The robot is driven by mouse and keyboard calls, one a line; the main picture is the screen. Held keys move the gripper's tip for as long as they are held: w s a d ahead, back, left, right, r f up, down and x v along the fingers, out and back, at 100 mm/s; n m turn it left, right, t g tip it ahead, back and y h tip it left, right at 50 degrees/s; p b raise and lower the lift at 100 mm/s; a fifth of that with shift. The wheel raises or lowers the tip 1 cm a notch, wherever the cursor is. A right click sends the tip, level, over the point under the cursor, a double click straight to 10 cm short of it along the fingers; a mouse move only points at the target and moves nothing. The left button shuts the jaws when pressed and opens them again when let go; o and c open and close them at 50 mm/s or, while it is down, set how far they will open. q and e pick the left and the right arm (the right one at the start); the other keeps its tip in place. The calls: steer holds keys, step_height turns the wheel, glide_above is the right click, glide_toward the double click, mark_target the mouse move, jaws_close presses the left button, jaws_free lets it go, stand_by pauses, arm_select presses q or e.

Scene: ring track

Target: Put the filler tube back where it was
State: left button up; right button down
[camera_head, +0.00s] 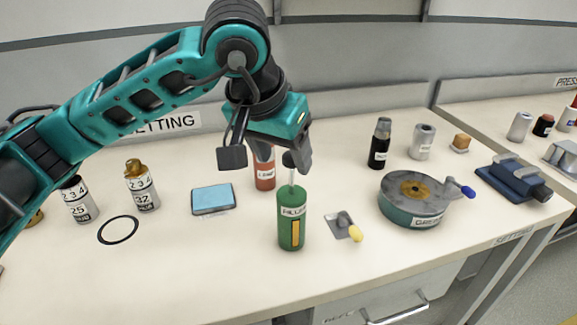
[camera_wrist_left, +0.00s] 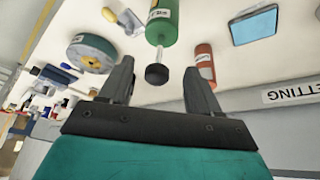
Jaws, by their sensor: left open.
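A green tube (camera_head: 291,222) with a label and a yellow stripe stands upright on the bench; it looks like the filler tube. A thin pale rod with a dark knob rises from its top. My left gripper (camera_head: 267,160) is open above it, fingers pointing down. In the left wrist view the dark knob (camera_wrist_left: 156,74) shows between the open fingers, and the green tube (camera_wrist_left: 162,22) lies beyond it. I see no grip on the knob. A black ring outline (camera_head: 118,230) is on the bench at the left. My right gripper is not in view.
A red labelled tube (camera_head: 265,175) stands close behind the green one. A blue pad (camera_head: 212,198) lies to the left, beside two numbered cans (camera_head: 142,188). A small plate with a yellow-tipped lever (camera_head: 345,227) and a round turntable (camera_head: 412,199) are to the right.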

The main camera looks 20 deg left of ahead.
arm_select(q)
steer(key=v, duration=0.5)
steer(key=shift+s+r, duration=0.15)
steer(key=shift+r, duration=0.15)
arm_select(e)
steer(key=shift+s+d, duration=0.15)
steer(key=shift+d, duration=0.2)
arm_select(q)
steer(key=shift+s, duration=0.1)
